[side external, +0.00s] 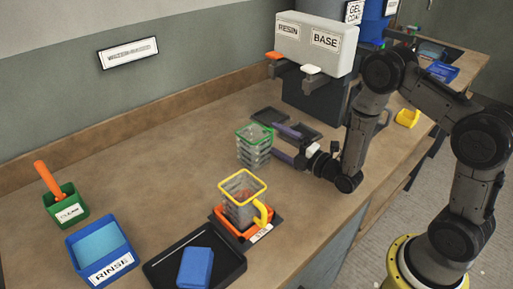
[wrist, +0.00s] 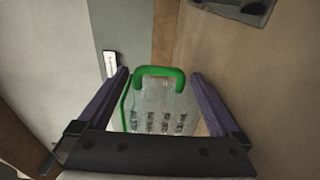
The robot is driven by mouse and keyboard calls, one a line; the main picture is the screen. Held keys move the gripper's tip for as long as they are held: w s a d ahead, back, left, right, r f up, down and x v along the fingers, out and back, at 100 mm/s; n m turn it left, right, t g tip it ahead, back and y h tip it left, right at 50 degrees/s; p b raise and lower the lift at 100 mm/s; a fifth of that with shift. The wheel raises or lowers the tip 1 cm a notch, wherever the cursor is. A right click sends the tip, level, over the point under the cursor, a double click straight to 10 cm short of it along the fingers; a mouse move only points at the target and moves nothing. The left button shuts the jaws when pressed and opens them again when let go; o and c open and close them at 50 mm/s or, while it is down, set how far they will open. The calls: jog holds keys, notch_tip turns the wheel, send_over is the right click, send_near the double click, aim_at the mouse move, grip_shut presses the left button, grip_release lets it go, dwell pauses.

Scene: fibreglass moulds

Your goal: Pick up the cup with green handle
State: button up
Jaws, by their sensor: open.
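The cup with green handle (side external: 254,148) is a clear, square-sided cup with a green rim, standing on the bench left of my gripper in the side external view. In the wrist view the cup (wrist: 158,112) shows its green handle at the top and faint markings on its wall. My gripper (side external: 273,135) is open, with its two purple fingers pointing at the cup. In the wrist view the fingers (wrist: 160,74) lie one on each side of the cup, with gaps visible. I cannot tell how deep the cup is between them.
A clear cup with yellow handle (side external: 241,205) stands on an orange scale (side external: 234,231) in front. A black tray (side external: 160,272) with a blue block, a blue rinse bin (side external: 72,254) and a green bin (side external: 80,208) are at left. A resin dispenser (side external: 316,42) stands behind.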

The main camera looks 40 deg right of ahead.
jog(key=shift+w+a, duration=0.1)
jog(key=shift+w, duration=1.2)
jog(key=c, duration=1.1)
jog(key=shift+o, duration=0.2)
jog(key=shift+r, duration=0.2)
